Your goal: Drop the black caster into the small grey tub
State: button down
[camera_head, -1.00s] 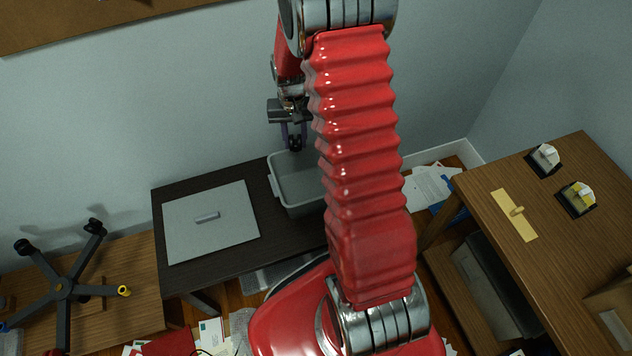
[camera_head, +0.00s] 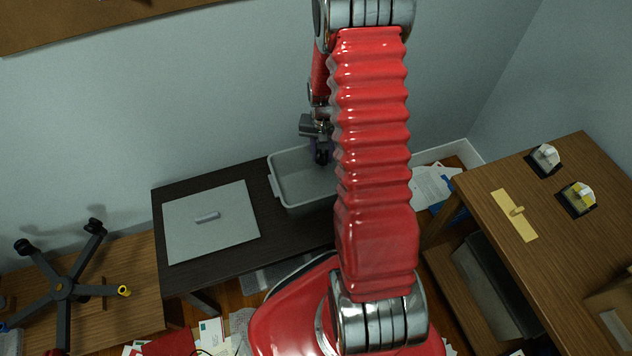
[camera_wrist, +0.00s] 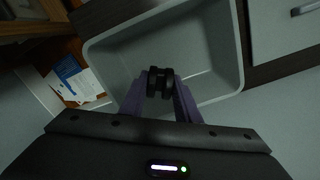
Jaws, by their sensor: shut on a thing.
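My gripper (camera_wrist: 161,92) is shut on the black caster (camera_wrist: 160,82), which sits between its purple fingers in the wrist view. In the head view my gripper (camera_head: 321,148) and the dark caster (camera_head: 322,158) show over the small grey tub (camera_head: 288,205), left of my arm. In the wrist view the tub (camera_wrist: 236,50) opens behind the caster, and its visible floor is bare. The caster appears above the tub's opening, near one side; its exact height is unclear. My arm hides the tub's right part in the head view.
The tub stands on a dark table (camera_head: 170,275) beside a grey panel with a handle (camera_head: 205,240). An upturned chair base (camera_head: 64,290) with casters is at left. A wooden desk (camera_head: 560,240) stands at right. The wall is close behind the tub.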

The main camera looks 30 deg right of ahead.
jog(key=shift+f, duration=2.5)
jog(key=c, duration=1.3)
grip_release()
jog(key=shift+o, duration=0.2)
jog(key=shift+r, duration=0.15)
notch_tip(320, 180, up, 14)
jog(key=shift+f, duration=0.25)
